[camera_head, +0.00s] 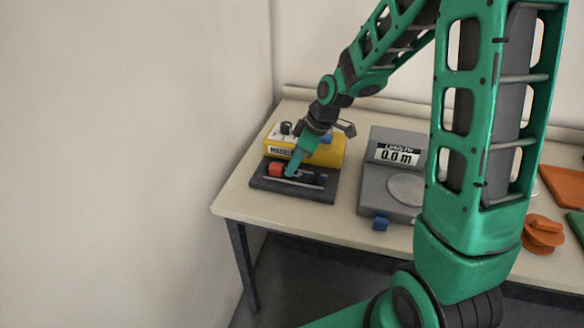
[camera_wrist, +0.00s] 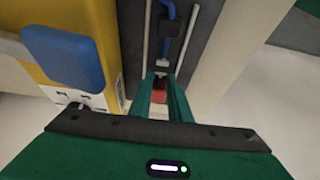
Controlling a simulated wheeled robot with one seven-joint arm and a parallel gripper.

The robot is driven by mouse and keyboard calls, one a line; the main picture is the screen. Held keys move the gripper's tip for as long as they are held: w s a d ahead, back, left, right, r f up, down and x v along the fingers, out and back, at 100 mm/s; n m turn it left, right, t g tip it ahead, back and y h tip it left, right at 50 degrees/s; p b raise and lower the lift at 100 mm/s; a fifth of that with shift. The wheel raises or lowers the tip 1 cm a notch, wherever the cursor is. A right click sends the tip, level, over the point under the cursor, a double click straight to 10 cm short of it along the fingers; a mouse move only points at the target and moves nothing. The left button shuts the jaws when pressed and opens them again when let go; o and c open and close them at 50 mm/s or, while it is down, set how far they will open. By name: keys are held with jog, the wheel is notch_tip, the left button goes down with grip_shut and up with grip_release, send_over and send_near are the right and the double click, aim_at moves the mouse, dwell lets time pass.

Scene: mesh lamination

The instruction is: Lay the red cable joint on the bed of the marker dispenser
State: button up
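The marker dispenser is a yellow housing (camera_head: 329,153) with a dark bed (camera_head: 319,192) in front of it. In the wrist view its yellow side (camera_wrist: 98,22) is at the left and the dark bed (camera_wrist: 203,45) with thin rails is in the middle. A red piece, which looks like the cable joint (camera_head: 275,169), is at the bed's left end. Red also shows through the gap between my fingers in the wrist view (camera_wrist: 159,94). My gripper (camera_head: 291,172) points down at the bed, just right of the red piece. Its fingers (camera_wrist: 161,76) are apart; contact with the red piece is unclear.
A blue part (camera_head: 322,178) is at the bed's right end. A grey scale-like device (camera_head: 374,191) with a "0.0 m" display stands to the right. Orange items (camera_head: 542,232) lie farther right, beyond my arm. A wall is close at the left.

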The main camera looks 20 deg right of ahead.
aim_at(307, 174)
jog(key=v, duration=1)
jog(key=shift+d+r, duration=0.15)
jog(key=shift+r, duration=0.15)
jog(key=s+d+m+g+h, duration=0.1)
jog(key=s+d+m, duration=0.3)
jog(key=s, duration=0.5)
jog(key=s+d+m+g+h, duration=0.1)
jog(key=s+d+m, duration=0.4)
jog(key=s, duration=0.5)
jog(key=s+d+m+h, duration=0.1)
jog(key=s+d+m, duration=0.4)
jog(key=s+m, duration=0.3)
jog(key=shift+s+r+g, duration=0.25)
jog(key=shift+s+g, duration=0.15)
jog(key=shift+s, duration=0.55)
jog(key=shift+w+f+h, duration=0.25)
jog(key=shift+w+h, duration=0.05)
jog(key=shift+w, duration=0.4)
jog(key=shift+o, duration=0.5)
